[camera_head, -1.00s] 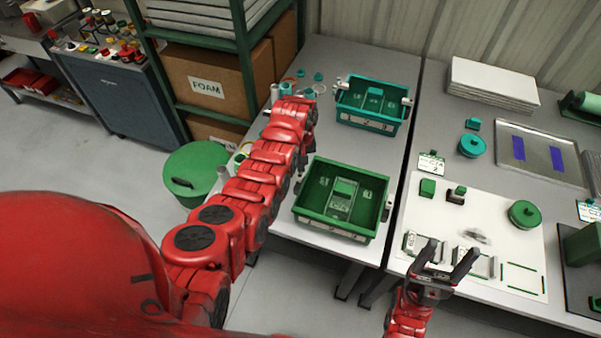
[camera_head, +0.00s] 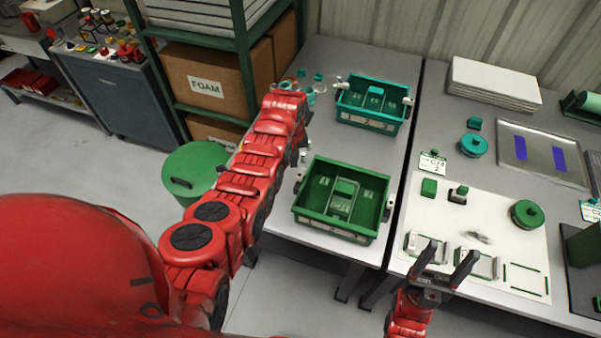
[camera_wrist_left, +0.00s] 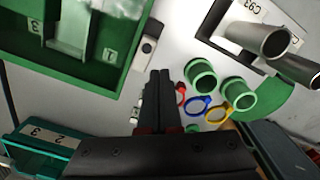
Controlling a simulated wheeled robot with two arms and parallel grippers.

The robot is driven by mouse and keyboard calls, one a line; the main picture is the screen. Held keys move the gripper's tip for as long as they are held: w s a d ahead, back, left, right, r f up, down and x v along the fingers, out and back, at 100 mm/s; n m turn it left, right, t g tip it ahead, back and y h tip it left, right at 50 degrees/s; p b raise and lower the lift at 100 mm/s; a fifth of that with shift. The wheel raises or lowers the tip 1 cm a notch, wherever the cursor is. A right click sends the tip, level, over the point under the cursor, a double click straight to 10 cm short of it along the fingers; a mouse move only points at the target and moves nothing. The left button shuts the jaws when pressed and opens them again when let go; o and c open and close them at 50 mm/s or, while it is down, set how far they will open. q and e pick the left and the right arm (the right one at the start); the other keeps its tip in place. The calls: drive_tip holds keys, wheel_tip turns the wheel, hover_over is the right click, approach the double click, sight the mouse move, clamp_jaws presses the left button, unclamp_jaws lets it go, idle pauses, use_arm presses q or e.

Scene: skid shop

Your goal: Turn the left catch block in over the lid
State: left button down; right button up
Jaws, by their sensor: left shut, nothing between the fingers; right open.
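The green tote (camera_head: 308,212) stands on the left bench, its inside showing from above. It also fills the upper left of the left wrist view (camera_wrist_left: 98,82). A pale catch block with a dark round spot (camera_wrist_left: 148,48) sits beside the tote's wall in that view. My left gripper (camera_wrist_left: 160,74) is shut and empty, its fingertips just below the block in the picture; I cannot tell whether they touch it. In the head view my left arm hides that gripper. A lid is not clearly distinguishable. My right gripper (camera_head: 447,256) is open and empty above the white mat.
A teal tote (camera_head: 372,116) stands behind the green one. Green cylinders (camera_wrist_left: 238,96), coloured rings (camera_wrist_left: 198,104) and metal tubes (camera_wrist_left: 262,40) lie near my left gripper. The right bench holds a white mat (camera_head: 490,210), green parts and a metal tray (camera_head: 530,150).

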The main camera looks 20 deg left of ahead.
use_arm(q)
drive_tip(key=shift+f+b, duration=0.7)
drive_tip(key=shift+f, duration=0.05)
drive_tip(key=shift+d+b, duration=0.45)
drive_tip(key=shift+d, duration=0.7)
idle(1.1)
